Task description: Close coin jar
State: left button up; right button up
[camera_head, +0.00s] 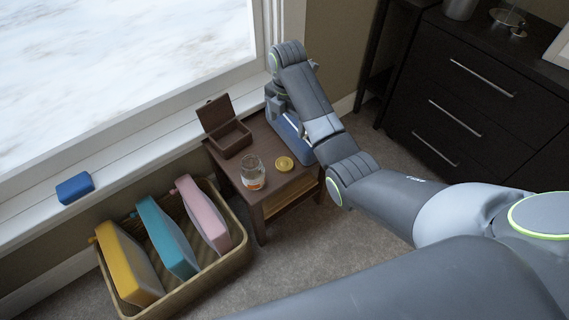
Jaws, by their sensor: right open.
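A small clear glass coin jar (252,173) stands upright on a dark brown side table (262,197). Orange-brown contents show near its bottom, and its top looks uncovered. A round golden lid (285,163) lies flat on the table just right of the jar, apart from it. My right arm reaches in from the right and bends down behind the table's right back corner. My right gripper (292,122) is there, beyond the lid and clear of both jar and lid. It is open; its fingertips are mostly hidden by the arm. My left gripper is not in view.
An open brown wooden box (231,139) stands at the table's back left. A blue-grey object (285,142) is by the right gripper. A wicker basket (240,256) with several coloured items stands on the floor at left. A blue block (75,188) lies on the windowsill. Dark drawers (470,95) stand at right.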

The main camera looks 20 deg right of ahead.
jog(key=shift+f, duration=0.1)
jog(key=b, duration=0.4)
send_over(285, 163)
jog(key=f, duration=1.1)
jog(key=shift+d+f, duration=0.25)
jog(key=shift+f, duration=0.15)
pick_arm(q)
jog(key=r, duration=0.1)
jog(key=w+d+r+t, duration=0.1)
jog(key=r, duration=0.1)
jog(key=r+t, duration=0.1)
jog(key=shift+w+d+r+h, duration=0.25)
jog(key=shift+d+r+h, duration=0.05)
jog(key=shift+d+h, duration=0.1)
pick_arm(e)
jog(key=shift+w+f, duration=0.1)
jog(key=shift+f, duration=0.05)
